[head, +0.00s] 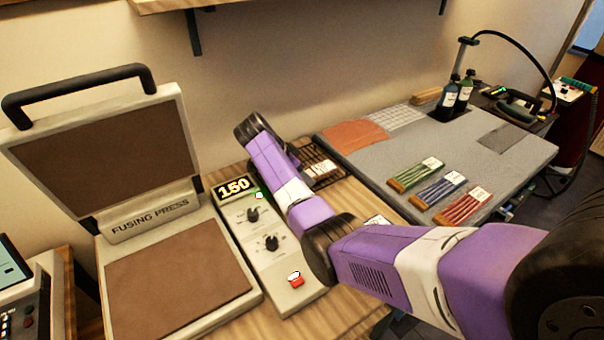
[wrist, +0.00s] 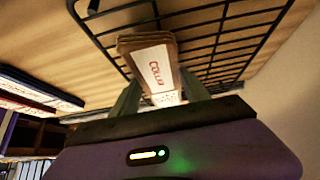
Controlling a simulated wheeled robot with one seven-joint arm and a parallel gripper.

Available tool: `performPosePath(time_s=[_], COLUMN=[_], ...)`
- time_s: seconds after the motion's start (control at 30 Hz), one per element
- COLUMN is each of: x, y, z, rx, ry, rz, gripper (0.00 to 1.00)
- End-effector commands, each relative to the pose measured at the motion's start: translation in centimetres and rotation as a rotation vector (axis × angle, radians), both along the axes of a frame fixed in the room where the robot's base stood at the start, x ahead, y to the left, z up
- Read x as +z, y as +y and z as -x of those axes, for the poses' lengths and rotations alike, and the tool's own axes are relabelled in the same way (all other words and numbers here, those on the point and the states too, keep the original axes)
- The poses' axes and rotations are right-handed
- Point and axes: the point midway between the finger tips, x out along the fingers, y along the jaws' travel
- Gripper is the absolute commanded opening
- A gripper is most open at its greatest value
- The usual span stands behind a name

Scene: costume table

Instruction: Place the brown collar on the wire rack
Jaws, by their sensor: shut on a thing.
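The brown collar (wrist: 145,42) shows in the wrist view as a thin brown bundle with a white label in red lettering. My gripper (wrist: 160,90) is shut on its labelled end. The dark wire rack (wrist: 228,40) lies behind the collar in that view, and the collar overlaps its bars. I cannot tell whether the collar touches the rack. In the head view the dark rack (head: 314,158) is on the wooden table behind my purple arm, with a white label at its front. The arm hides my gripper and the held collar there.
The fusing press (head: 180,285) stands open at left, with its control panel (head: 262,240) beside the rack. At right a grey board (head: 400,155) holds several labelled bundles, including a green one (head: 415,175), plus bottles (head: 450,98). A shelf is above.

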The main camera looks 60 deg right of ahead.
Motion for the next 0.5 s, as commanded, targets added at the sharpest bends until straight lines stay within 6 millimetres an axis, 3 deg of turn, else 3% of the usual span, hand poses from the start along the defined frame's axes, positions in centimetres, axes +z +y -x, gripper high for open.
performPosePath(time_s=[0.13,0.17,0.23,0.27,0.5], x=[-0.49,-0.41,-0.4,-0.42,-0.56], y=[0.01,0.0,0.02,0.03,0.07], z=[-0.03,-0.03,0.0,0.02,0.15], rx=[0.0,0.0,0.0,0.0,-0.002], ry=[0.0,-0.001,-0.001,0.001,0.003], rz=[0.0,-0.001,-0.001,-0.002,-0.004], gripper=[0.07,0.58,0.71,0.76,0.76])
